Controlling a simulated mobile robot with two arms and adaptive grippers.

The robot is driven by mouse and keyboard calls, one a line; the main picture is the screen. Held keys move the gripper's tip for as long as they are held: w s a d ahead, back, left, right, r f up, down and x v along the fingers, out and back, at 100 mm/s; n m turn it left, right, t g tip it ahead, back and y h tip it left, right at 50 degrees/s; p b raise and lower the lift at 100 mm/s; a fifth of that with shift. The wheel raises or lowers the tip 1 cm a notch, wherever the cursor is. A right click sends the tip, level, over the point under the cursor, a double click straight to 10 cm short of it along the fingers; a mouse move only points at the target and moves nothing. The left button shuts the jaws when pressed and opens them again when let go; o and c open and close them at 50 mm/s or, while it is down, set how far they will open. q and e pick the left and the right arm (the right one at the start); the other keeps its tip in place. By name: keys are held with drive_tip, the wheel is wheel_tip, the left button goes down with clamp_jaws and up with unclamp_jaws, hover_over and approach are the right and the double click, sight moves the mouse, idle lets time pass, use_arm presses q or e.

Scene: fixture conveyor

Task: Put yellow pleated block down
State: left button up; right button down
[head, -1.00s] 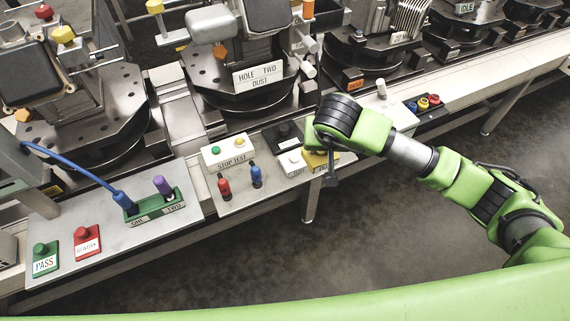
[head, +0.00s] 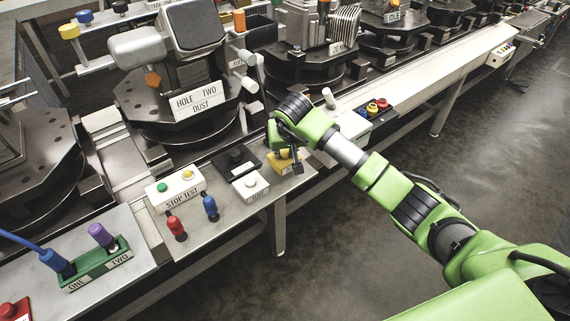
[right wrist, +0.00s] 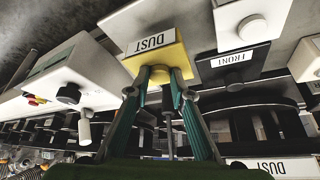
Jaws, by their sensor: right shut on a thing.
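My right gripper (head: 292,158) is at the yellow box (head: 284,163) at the right end of the near shelf. In the right wrist view its two teal fingers (right wrist: 160,76) close on a round knob on the face of the yellow box (right wrist: 181,64), which bears a DUST label. The knob is mostly hidden between the fingertips. I cannot make out pleats on any yellow thing. A pale block with upright fins (head: 344,24) stands on a turntable at the back. My left gripper is not in view.
A white STOP TEST box (head: 174,188), red (head: 176,228) and blue (head: 210,207) handles, a black box (head: 237,160) and a white button box (head: 250,187) crowd the shelf. A green holder (head: 97,263) stands front left. The floor to the right is clear.

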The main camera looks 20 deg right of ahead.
sight(285, 159)
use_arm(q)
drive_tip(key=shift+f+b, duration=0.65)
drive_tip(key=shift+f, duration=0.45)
use_arm(e)
drive_tip(key=shift+w+f, duration=0.1)
drive_tip(key=shift+f, duration=1.6)
drive_tip(key=shift+f, duration=0.1)
drive_tip(key=c, duration=1.8)
unclamp_jaws()
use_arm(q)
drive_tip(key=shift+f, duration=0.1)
use_arm(e)
drive_tip(key=shift+r, duration=0.3)
use_arm(q)
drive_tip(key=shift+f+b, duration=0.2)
drive_tip(key=shift+b, duration=0.1)
use_arm(e)
drive_tip(key=v, duration=1.1)
drive_tip(key=shift+s+a+r, duration=0.1)
drive_tip(key=shift+s+r, duration=0.15)
drive_tip(key=shift+s, duration=0.05)
